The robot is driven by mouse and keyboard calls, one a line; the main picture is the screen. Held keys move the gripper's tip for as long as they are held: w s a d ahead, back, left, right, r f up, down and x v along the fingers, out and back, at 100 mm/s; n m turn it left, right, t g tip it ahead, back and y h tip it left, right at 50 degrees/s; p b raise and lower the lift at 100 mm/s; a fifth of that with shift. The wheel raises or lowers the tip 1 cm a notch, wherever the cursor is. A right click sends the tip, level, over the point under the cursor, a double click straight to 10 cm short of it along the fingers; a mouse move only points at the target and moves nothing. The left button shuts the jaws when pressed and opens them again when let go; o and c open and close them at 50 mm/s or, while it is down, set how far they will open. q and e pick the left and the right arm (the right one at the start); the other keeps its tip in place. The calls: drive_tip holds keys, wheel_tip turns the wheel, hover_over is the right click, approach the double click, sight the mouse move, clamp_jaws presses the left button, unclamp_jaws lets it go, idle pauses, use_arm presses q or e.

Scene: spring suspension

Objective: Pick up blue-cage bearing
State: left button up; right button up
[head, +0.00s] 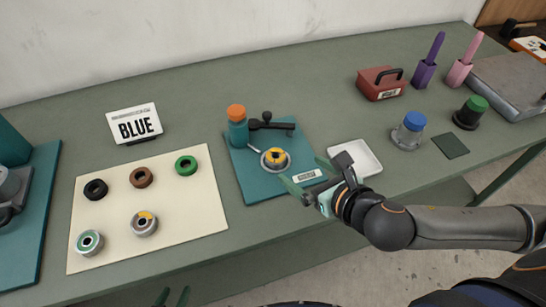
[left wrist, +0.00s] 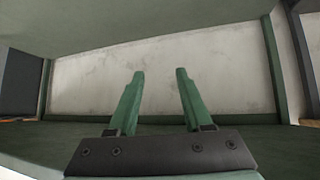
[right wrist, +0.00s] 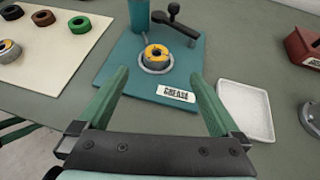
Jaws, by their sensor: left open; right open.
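No bearing shows a clearly blue cage. On the cream mat (head: 195,218) lie a silver bearing with a teal-green ring (head: 90,242) and a silver bearing with a yellow-orange part (head: 144,223). A third bearing with a yellow ring (head: 275,158) sits on the teal grease mat (head: 252,190); it also shows in the right wrist view (right wrist: 156,58). My right gripper (head: 306,176) is open and empty, above the near right part of the grease mat.
Black (head: 95,189), brown (head: 143,177) and green (head: 186,165) rings lie on the cream mat. A "BLUE" sign (head: 134,123) stands behind it. A teal bottle with orange cap (head: 237,130) stands on the grease mat. A white tray (head: 358,157) lies right of it.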

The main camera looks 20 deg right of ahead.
drive_tip(key=b, duration=0.6)
approach(276, 156)
drive_tip(key=x, duration=0.2)
drive_tip(key=shift+w+d+f, duration=0.2)
drive_tip(key=shift+w+f, duration=0.05)
drive_tip(key=shift+w, duration=0.05)
drive_tip(key=shift+w+f, duration=0.1)
drive_tip(key=shift+w, duration=0.15)
drive_tip(key=shift+w+a+f, duration=0.15)
drive_tip(key=shift+w+a, duration=0.05)
drive_tip(key=shift+w, duration=0.15)
drive_tip(key=x, duration=0.3)
drive_tip(key=shift+w+a+f+b, duration=0.15)
drive_tip(key=shift+a+f+b, duration=0.1)
drive_tip(key=shift+b, duration=0.05)
drive_tip(key=shift+w+a+f, duration=0.1)
drive_tip(key=shift+w+f, duration=0.15)
drive_tip(key=shift+w, duration=0.2)
drive_tip(key=shift+c, duration=0.2)
drive_tip(key=c, duration=0.8)
clamp_jaws()
